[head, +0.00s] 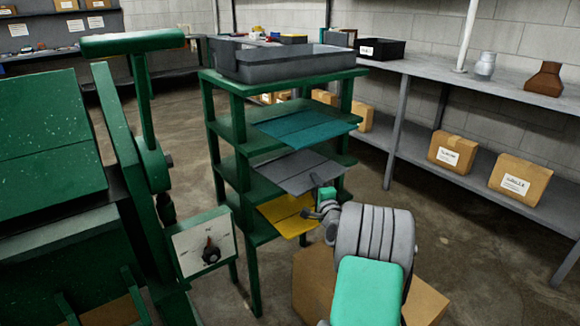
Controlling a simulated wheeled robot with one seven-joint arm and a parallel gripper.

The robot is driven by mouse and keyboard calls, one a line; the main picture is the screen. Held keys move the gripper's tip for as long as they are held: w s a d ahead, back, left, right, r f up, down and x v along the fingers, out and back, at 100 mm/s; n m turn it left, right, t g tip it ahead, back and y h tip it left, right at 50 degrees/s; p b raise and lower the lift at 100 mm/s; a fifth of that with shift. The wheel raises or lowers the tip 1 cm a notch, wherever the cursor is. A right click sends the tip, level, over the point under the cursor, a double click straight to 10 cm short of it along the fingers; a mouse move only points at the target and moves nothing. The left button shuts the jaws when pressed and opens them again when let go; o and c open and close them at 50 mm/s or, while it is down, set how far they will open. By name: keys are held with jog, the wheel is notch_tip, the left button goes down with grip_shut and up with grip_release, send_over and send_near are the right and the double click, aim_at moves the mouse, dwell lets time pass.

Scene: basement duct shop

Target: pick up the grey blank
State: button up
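The grey blank (302,170) is a flat sheet with a crease line, lying on a middle shelf of the green rack (242,189). Its front part sticks out past the shelf edge. A teal blank (306,126) juts out on the shelf above, and a yellow blank (286,214) on the shelf below. My gripper (323,194) is at the near edge of the grey blank, close to or touching it in the picture. The fingers are small and partly hidden by my wrist, so I cannot tell whether they are closed on the sheet.
A green machine (55,145) with a dial plate (205,246) stands at the left. A grey tray (285,66) sits on top of the rack. A cardboard box (315,280) is on the floor below my arm. Grey shelving (500,95) lines the right wall.

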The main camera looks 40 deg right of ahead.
jog(key=shift+c, duration=0.5)
jog(key=shift+a, duration=0.1)
grip_shut()
dwell(0.7)
